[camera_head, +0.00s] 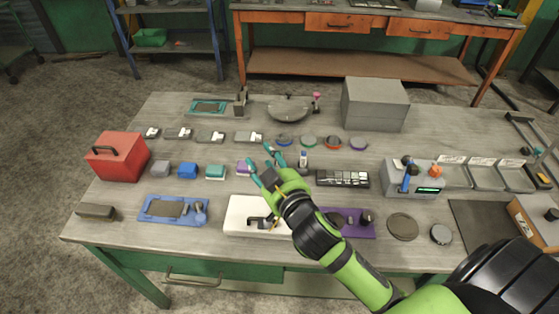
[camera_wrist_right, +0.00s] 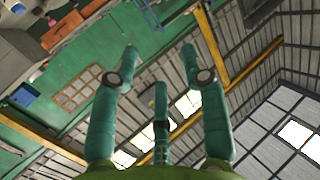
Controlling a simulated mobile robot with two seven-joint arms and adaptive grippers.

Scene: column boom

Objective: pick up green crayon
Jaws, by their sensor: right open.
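My right gripper (camera_head: 264,160) is above the middle of the workbench (camera_head: 130,222), its teal fingers apart and nothing visible between them. In the right wrist view, the open fingers (camera_wrist_right: 160,58) point at the wall and roof, with empty space between the tips. I cannot make out a green crayon in either view. The right gripper and forearm hide part of the bench around the white tray (camera_head: 237,217). My left gripper does not show.
A red toolbox (camera_head: 118,160) stands at the left and a grey box (camera_head: 375,107) at the back. Small round containers, such as the red-orange one (camera_head: 333,143), line the middle. A blue tray (camera_head: 160,217) and a purple tray (camera_head: 355,231) lie near the front. Grey bins (camera_head: 482,176) are at the right.

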